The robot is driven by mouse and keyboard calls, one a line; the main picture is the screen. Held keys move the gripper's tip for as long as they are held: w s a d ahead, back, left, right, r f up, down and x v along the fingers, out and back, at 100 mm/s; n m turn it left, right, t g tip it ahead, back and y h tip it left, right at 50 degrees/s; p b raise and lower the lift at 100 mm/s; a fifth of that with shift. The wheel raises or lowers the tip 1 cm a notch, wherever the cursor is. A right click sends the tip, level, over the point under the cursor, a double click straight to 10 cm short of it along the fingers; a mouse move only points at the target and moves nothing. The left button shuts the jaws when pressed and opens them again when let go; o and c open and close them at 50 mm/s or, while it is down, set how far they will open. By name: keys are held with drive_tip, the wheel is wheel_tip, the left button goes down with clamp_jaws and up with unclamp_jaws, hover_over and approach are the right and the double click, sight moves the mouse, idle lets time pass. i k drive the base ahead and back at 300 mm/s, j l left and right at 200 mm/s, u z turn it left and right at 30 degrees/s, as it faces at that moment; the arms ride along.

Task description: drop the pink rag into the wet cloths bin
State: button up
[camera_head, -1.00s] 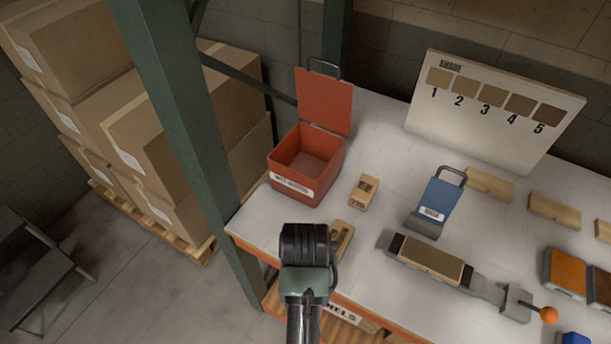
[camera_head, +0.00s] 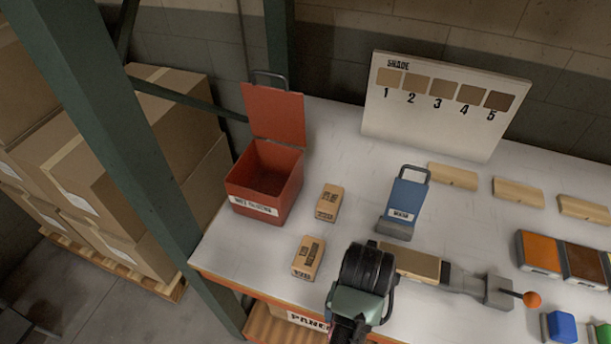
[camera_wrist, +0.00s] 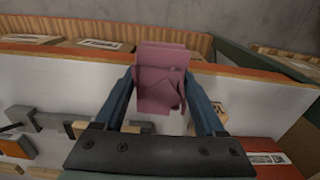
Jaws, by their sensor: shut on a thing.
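The pink rag (camera_wrist: 160,80) hangs between the fingertips of my gripper (camera_wrist: 162,92) in the wrist view, which is shut on it. Part of the red bin shows bottom right in the wrist view (camera_wrist: 290,148).
Two small cardboard-coloured boxes (camera_head: 328,203) (camera_head: 308,258) lie between bin and gripper. A blue handled container (camera_head: 405,208) and a wooden block in a clamp (camera_head: 415,262) are to the right. A green rack post (camera_head: 120,165) stands left of the bench.

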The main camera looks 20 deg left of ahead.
sight(276, 193)
drive_tip(key=j+z, duration=0.15)
drive_tip(key=j, duration=0.5)
drive_tip(key=j+z, duration=0.15)
drive_tip(key=j, duration=0.5)
drive_tip(key=k+j+z, duration=0.15)
drive_tip(key=j, duration=0.45)
